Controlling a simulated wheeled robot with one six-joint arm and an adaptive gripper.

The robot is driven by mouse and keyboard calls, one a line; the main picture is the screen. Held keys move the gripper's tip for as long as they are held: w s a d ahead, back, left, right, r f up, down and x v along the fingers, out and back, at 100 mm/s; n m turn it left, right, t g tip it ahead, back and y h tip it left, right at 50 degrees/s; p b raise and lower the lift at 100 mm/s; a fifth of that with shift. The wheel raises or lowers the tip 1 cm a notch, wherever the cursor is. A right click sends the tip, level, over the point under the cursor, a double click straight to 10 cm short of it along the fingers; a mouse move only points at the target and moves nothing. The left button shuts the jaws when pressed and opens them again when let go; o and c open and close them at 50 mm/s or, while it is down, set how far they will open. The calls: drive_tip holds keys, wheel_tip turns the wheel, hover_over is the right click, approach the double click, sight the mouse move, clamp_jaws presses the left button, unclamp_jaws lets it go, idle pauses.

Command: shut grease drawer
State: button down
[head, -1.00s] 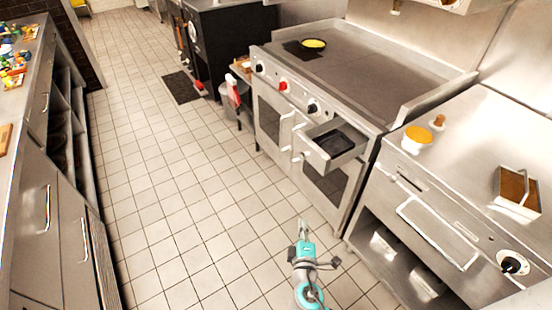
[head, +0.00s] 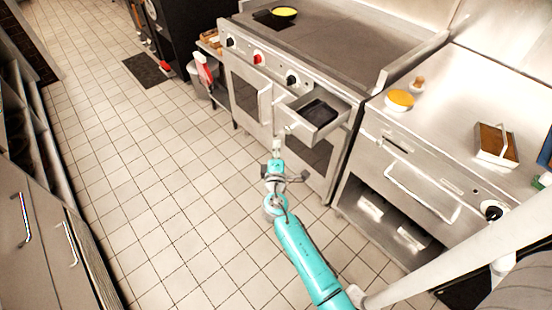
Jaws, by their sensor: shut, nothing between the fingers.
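The grease drawer (head: 318,116) is a metal drawer with a dark inside, pulled out from the front of the griddle range (head: 340,50) below its knobs. My gripper (head: 278,146) is shut and empty. In the head view it appears just left of and below the drawer's front, close to the drawer handle (head: 281,127). I cannot tell whether it touches the handle.
The tiled floor (head: 150,190) is clear to the left of my arm. A steel counter (head: 450,120) with a lower shelf stands right of the range. A dark mat (head: 147,68) lies farther back.

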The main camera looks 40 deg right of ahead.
sight(286, 132)
drive_tip(key=shift+w+d, duration=0.2)
drive_tip(key=shift+d, duration=1.9)
drive_tip(key=shift+d, duration=0.1)
